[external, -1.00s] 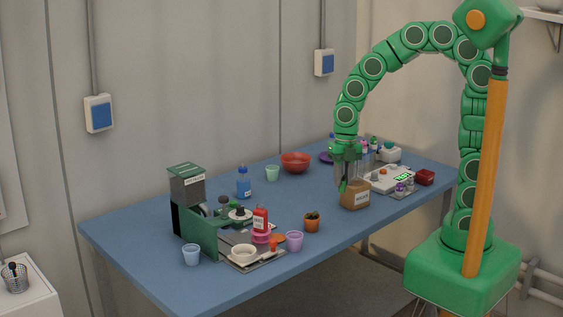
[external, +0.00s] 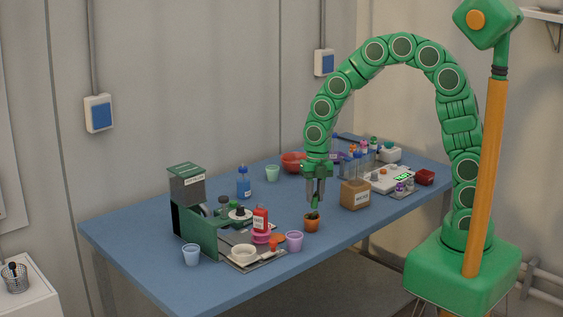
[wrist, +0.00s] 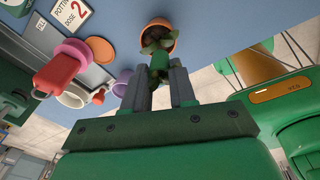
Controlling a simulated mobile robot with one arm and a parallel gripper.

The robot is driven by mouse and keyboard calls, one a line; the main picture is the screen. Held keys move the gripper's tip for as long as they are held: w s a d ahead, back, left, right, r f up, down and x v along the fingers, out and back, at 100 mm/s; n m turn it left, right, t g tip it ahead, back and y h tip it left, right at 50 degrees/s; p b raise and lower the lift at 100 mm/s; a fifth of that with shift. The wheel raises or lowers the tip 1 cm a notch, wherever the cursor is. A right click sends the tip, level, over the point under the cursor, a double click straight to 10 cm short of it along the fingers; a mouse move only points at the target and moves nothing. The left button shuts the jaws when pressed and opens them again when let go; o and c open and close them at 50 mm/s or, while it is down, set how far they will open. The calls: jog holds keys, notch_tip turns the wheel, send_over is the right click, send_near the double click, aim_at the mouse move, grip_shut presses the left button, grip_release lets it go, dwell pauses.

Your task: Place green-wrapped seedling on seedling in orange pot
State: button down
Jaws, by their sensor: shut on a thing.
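My gripper (external: 316,193) points down over the front part of the blue table. It is shut on the green-wrapped seedling (external: 316,202), a small dark green piece between the fingertips. The orange pot (external: 312,226) stands upright on the table just below, with a dark green seedling (external: 312,215) in it. In the wrist view the held seedling (wrist: 159,64) overlaps the orange pot (wrist: 173,44), whose dark filling partly shows. I cannot tell whether the held seedling touches the potted one.
A lilac cup (external: 294,241), red bottle (external: 261,220) and green machine (external: 197,220) stand left. A red bowl (external: 292,162) is behind. The table's front edge is near the pot.

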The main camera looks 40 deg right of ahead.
aim_at(312, 207)
jog(key=shift+w+a+f, duration=0.15)
jog(key=shift+w+f, duration=0.1)
jog(key=shift+f, duration=0.2)
jog(key=shift+w+f, duration=0.1)
jog(key=shift+f, duration=1.45)
jog(key=shift+f, duration=0.15)
jog(key=c, duration=0.9)
grip_release()
jog(key=r, duration=0.4)
jog(key=d+r, duration=0.1)
jog(key=r, duration=0.7)
jog(key=shift+w+d+r, duration=0.1)
jog(key=shift+w+d, duration=0.05)
jog(key=shift+w, duration=0.15)
